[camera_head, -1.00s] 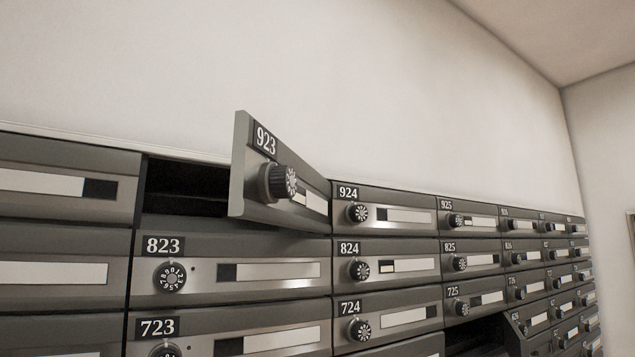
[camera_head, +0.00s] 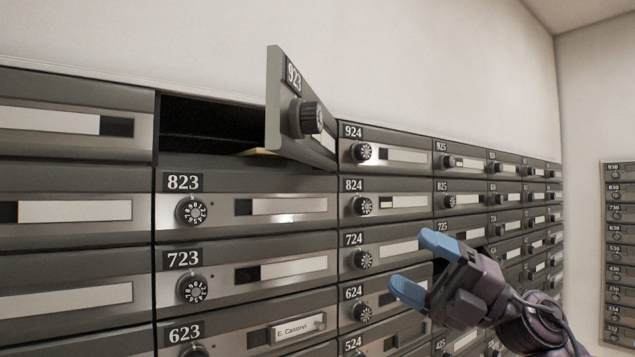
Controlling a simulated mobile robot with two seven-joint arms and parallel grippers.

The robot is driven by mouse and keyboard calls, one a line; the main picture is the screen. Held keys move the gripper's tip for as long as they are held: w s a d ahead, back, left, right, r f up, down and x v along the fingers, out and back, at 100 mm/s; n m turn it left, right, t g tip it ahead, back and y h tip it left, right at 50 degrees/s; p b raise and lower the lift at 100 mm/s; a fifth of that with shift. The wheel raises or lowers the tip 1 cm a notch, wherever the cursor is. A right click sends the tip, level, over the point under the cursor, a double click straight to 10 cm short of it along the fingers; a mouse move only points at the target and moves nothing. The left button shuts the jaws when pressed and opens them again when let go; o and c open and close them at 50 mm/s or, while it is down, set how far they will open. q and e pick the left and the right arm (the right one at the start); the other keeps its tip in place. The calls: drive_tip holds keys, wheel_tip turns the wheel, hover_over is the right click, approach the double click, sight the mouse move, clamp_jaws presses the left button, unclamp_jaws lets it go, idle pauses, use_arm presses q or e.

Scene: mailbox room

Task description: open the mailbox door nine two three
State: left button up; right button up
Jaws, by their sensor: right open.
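The mailbox door 923 (camera_head: 286,109) stands swung open, hinged on its right side, with its round dial (camera_head: 311,118) facing right and outward. Behind it the dark compartment (camera_head: 205,128) is exposed, and a pale flat item (camera_head: 258,152) shows at its lower edge. My right gripper (camera_head: 424,268), with blue fingertips, is open and empty at the lower right, in front of the 624 and 724 boxes and apart from door 923. My left gripper is not in view.
Shut mailbox doors surround the opening: 823 (camera_head: 270,207) below and 924 (camera_head: 401,156) to the right. Another bank of mailboxes (camera_head: 618,255) stands on the far right wall. The wall above is bare.

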drive_tip(key=s+a+r+n+g+h, duration=0.25)
drive_tip(key=r+n, duration=0.25)
drive_tip(key=r, duration=0.6)
drive_tip(key=n+t+h, duration=0.1)
drive_tip(key=t+h, duration=0.2)
approach(320, 117)
drive_tip(key=x, duration=1)
drive_tip(key=shift+w+a+p, duration=0.1)
drive_tip(key=shift+a+p, duration=0.1)
drive_tip(key=shift+p, duration=0.15)
drive_tip(key=shift+c, duration=0.2)
drive_tip(key=shift+d, duration=0.1)
drive_tip(key=c, duration=1.2)
